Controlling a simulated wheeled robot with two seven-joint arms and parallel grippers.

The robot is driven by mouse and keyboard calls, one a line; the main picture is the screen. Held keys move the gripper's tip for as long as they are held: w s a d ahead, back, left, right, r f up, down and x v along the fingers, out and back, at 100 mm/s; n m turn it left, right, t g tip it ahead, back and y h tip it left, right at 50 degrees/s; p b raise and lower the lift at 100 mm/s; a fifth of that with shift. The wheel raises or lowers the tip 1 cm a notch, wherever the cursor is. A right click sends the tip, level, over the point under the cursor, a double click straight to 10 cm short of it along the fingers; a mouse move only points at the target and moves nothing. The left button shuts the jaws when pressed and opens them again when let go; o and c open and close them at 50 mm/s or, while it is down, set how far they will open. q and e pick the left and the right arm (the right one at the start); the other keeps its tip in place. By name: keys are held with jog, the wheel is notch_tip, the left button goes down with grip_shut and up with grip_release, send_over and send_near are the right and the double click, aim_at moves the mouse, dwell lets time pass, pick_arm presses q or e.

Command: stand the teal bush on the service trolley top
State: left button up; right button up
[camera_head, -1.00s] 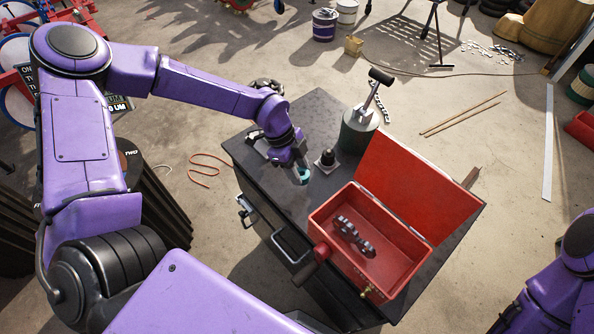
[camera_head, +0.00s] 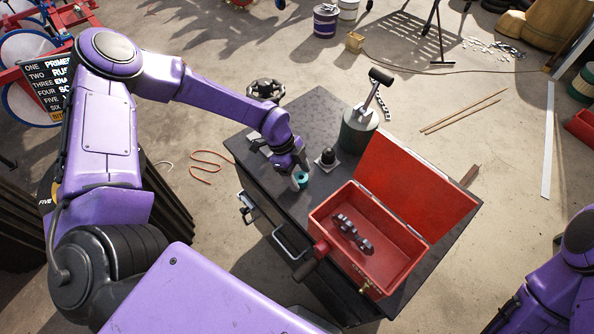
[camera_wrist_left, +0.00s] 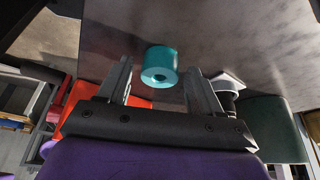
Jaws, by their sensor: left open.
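My right gripper is not in view; only part of my right arm shows at the right edge.
A dark knob-like piece on a pale base (camera_head: 327,160) stands close to the bush. A red open toolbox (camera_head: 372,262) with a grey metal part inside takes the trolley's near end. A green canister (camera_head: 358,133) stands at the back. A black handwheel (camera_head: 266,90) shows behind the arm.

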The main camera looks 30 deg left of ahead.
pick_arm(q)
jog(key=b+v, duration=0.2)
jog(key=v, duration=1)
dwell(0.9)
